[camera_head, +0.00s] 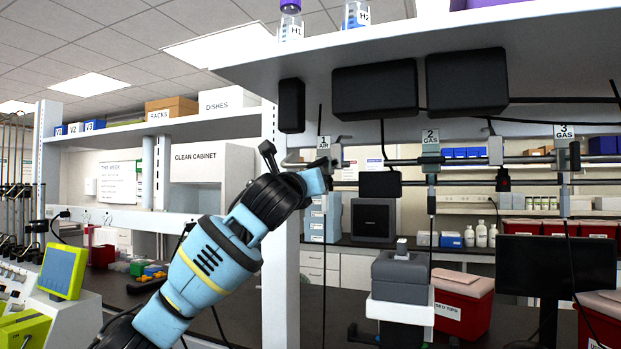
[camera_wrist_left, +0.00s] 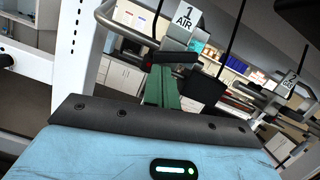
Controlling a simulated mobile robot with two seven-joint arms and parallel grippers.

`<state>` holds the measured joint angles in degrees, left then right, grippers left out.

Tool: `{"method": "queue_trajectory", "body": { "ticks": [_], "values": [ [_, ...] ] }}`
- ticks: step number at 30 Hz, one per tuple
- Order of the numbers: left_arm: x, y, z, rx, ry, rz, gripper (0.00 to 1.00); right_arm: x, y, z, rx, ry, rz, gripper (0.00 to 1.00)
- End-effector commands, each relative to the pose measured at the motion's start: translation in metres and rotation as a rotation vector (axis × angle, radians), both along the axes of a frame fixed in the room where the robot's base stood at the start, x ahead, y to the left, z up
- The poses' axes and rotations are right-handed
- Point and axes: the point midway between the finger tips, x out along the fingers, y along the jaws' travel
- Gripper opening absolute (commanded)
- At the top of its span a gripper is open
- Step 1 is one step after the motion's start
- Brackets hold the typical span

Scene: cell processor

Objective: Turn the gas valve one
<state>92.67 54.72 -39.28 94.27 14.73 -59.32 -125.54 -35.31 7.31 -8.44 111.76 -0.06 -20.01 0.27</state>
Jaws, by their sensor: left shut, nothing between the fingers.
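The first valve on the pipe carries a sign (camera_head: 325,142) that reads "1 AIR", not gas; the sign also shows in the wrist view (camera_wrist_left: 184,20). Its dark handle (camera_wrist_left: 172,57) sits just below the sign. My left gripper (camera_head: 325,172) is at this valve in the head view and hides part of it. In the wrist view its green fingers (camera_wrist_left: 162,86) are shut together, empty, with the tips at or just short of the handle; I cannot tell whether they touch. The valves signed "2 GAS" (camera_head: 430,137) and "3 GAS" (camera_head: 564,132) stand farther right. My right gripper is not in view.
A white post (camera_head: 279,240) stands beside my left arm. The overhead shelf (camera_head: 400,50) has black boxes (camera_head: 374,88) under it. A grey device (camera_head: 401,275), a red bin (camera_head: 460,303) and a monitor (camera_head: 556,265) stand below the pipe. Cables hang near the valves.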

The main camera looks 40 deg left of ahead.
Motion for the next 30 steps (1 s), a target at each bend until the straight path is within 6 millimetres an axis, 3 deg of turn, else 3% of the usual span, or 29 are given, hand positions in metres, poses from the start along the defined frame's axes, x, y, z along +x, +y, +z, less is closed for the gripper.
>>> {"method": "queue_trajectory", "body": {
  "ticks": [30],
  "values": [
    [-0.0021, 0.0048, 0.0029, 0.096, 0.028, 0.001, 0.0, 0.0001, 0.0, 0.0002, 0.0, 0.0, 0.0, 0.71]
  ]
}}
